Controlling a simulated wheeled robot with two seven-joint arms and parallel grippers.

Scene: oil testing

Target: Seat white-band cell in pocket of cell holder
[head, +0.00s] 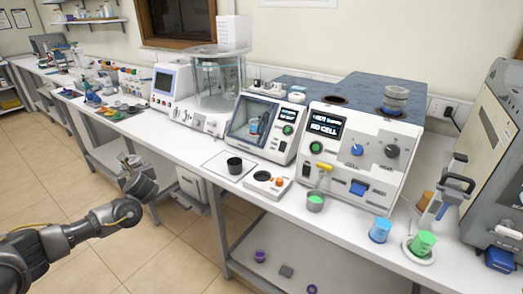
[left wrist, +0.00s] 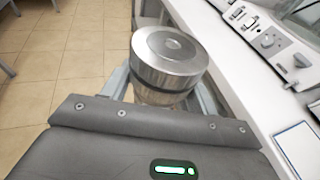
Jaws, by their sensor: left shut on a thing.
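My left gripper (head: 130,168) is in the air over the floor, in front of the bench's front edge. In the left wrist view it is shut on a metal cylindrical cell (left wrist: 170,60) with a round steel lid. I cannot make out a white band on it. A low white block (head: 286,191) with a round dark recess and an orange knob lies on the bench, well to the right of the gripper; it may be the cell holder. My right gripper is not in view.
A black cup (head: 234,165) stands on a white sheet left of the block. A green-filled cup (head: 315,202), a blue beaker (head: 380,231) and a green beaker (head: 423,243) stand near the front edge. A glass-fronted device (head: 262,125) stands behind.

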